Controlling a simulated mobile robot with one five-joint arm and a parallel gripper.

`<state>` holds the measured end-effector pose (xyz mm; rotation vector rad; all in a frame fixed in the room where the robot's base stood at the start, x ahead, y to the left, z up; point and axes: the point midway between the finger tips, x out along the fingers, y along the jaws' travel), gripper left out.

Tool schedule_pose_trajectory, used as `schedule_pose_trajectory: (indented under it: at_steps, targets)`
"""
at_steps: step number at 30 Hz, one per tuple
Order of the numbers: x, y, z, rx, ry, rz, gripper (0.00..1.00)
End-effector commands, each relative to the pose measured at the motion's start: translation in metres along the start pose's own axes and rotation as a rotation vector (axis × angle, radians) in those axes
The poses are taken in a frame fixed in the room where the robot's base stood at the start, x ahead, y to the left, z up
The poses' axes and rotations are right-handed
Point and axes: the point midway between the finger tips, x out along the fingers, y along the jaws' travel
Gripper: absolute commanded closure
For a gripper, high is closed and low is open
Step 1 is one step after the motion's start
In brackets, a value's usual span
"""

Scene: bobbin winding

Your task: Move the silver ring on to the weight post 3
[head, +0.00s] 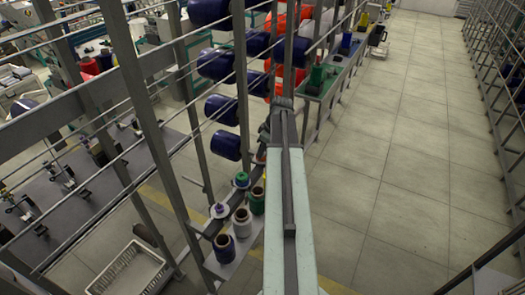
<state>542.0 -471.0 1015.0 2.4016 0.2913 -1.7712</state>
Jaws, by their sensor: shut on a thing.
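My arm reaches away from me up the middle of the view and ends in a dark joint by the machine frame. The fingers of my gripper are hidden beyond this joint, so I cannot see what they hold. I cannot make out the silver ring. I cannot pick out weight post 3 either; my arm covers part of the frame.
Large navy spools (222,108) hang on upright frame posts (243,80). A white crate (130,270) sits lower left. The tiled aisle (400,160) is clear.

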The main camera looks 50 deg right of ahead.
Motion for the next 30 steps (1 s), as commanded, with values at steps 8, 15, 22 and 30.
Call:
schedule_pose_trajectory:
  at_steps: [8,15,22,30]
  targets:
    - [0.002,0.0,0.0,-0.001,0.0,0.0,1.0]
    - [0.002,0.0,0.0,-0.001,0.0,0.0,0.56]
    - [0.002,-0.001,0.0,-0.001,0.0,0.0,0.41]
    - [-0.007,-0.001,-0.001,-0.001,0.0,0.0,0.41]
